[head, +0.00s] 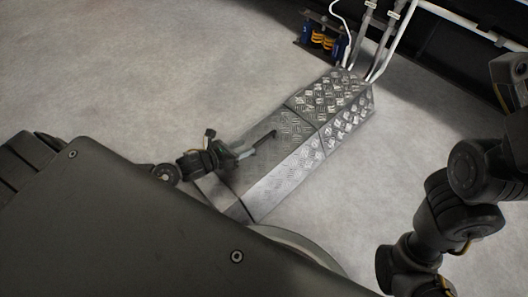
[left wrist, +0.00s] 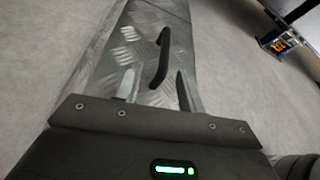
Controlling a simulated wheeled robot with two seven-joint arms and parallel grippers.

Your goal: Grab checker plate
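The checker plate (head: 283,128) is a long grey metal cover with a raised diamond pattern and sloped sides, in sections on the floor. A black bar handle (head: 264,141) stands on its near section; it also shows in the left wrist view (left wrist: 162,60). My left gripper (head: 242,152) is above the near section, close to the handle. In the left wrist view its two fingers (left wrist: 155,88) are apart, with the handle's near end between or just beyond them; contact cannot be told. My right arm shows at the right, but its gripper is out of view.
White and grey pipes (head: 385,40) rise from the far end of the plate. A small unit with blue parts and orange coils (head: 321,37) stands beside them, also at upper right in the left wrist view (left wrist: 283,42). Concrete floor (head: 170,60) is clear left of the plate.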

